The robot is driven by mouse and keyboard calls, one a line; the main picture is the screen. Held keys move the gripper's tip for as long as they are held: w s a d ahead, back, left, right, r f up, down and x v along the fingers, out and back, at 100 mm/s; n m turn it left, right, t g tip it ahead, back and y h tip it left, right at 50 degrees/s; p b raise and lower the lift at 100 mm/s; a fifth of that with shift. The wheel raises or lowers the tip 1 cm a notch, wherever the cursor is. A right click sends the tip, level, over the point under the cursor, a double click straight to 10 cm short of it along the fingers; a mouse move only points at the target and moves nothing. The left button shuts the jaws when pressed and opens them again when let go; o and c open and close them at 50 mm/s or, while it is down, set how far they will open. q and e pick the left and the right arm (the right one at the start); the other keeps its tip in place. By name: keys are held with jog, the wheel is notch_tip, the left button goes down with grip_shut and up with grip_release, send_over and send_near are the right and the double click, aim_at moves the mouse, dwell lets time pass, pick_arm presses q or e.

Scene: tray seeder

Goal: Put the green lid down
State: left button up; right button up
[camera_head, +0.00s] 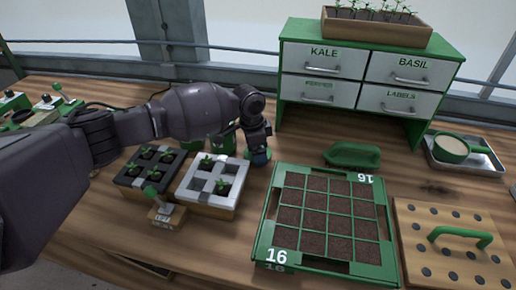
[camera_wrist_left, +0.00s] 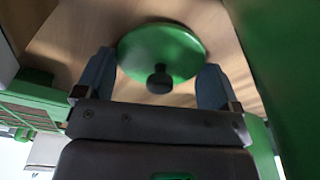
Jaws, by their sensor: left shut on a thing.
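The green lid (camera_wrist_left: 160,45) is a round disc with a dark knob, seen in the left wrist view. My left gripper (camera_wrist_left: 156,78) has its two blue fingers on either side of the lid and is shut on it. In the head view my left gripper (camera_head: 260,156) points down over the table, between the white seedling tray and the drawer cabinet. The lid is not clear there, and its height above the table is hard to judge. My right gripper is not in view.
A green 16-cell soil tray (camera_head: 262,232) lies right of the gripper. A white seedling tray (camera_head: 207,206) and a black one (camera_head: 128,180) stand to its left. The drawer cabinet (camera_head: 368,62) is behind. A green scoop (camera_head: 352,155) and a holed wooden board (camera_head: 412,215) are farther right.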

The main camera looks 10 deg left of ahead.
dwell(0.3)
pick_arm(q)
jog(key=o, duration=0.7)
jog(key=shift+c, duration=0.2)
notch_tip(320, 180, up, 12)
jog(key=a+p, duration=0.1)
jog(key=p, duration=0.1)
jog(key=shift+s+a, duration=0.3)
jog(key=shift+s, duration=0.05)
